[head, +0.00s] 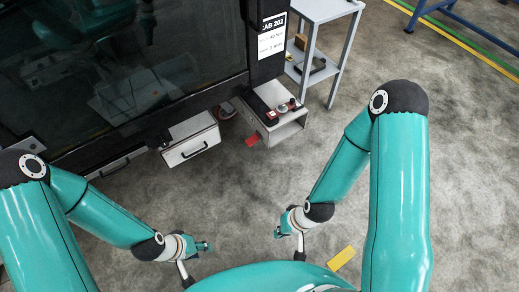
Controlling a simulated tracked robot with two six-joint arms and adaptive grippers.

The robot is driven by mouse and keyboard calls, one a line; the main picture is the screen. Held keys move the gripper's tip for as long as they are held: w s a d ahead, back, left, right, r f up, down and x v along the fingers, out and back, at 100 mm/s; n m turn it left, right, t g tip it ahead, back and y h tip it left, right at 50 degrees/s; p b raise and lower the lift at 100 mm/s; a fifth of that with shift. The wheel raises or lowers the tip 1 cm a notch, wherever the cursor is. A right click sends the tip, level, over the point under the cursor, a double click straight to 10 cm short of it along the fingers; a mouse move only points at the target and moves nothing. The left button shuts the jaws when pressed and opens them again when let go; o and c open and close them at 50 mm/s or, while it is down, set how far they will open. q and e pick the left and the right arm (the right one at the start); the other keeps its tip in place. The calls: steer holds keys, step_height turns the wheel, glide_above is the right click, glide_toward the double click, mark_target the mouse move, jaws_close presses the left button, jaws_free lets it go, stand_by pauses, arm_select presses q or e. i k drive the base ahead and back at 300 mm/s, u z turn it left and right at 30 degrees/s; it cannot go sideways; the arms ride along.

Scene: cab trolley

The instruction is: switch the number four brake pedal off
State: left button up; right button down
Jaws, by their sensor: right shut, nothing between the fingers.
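I cannot make out a pedal marked four. A small red plate (252,140) juts out low at the left side of a grey box-shaped console (285,130) by the cab; I cannot tell whether it is a pedal. My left gripper (206,246) hangs over the floor at the lower middle, well short of the cab; its finger opening is too small to tell. My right gripper (278,232) is shut and empty, to the right of the left one, also apart from the console.
The dark-windowed cab (150,60) with a white label (272,36) fills the upper left. A grey drawer unit (190,140) protrudes below it. A grey trolley (325,15) stands behind the console. A yellow block (341,258) lies near my base. The floor between is clear.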

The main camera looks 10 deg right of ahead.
mark_target(254, 138)
steer(key=u, duration=0.1)
steer(key=i, duration=0.95)
steer(key=z, duration=0.1)
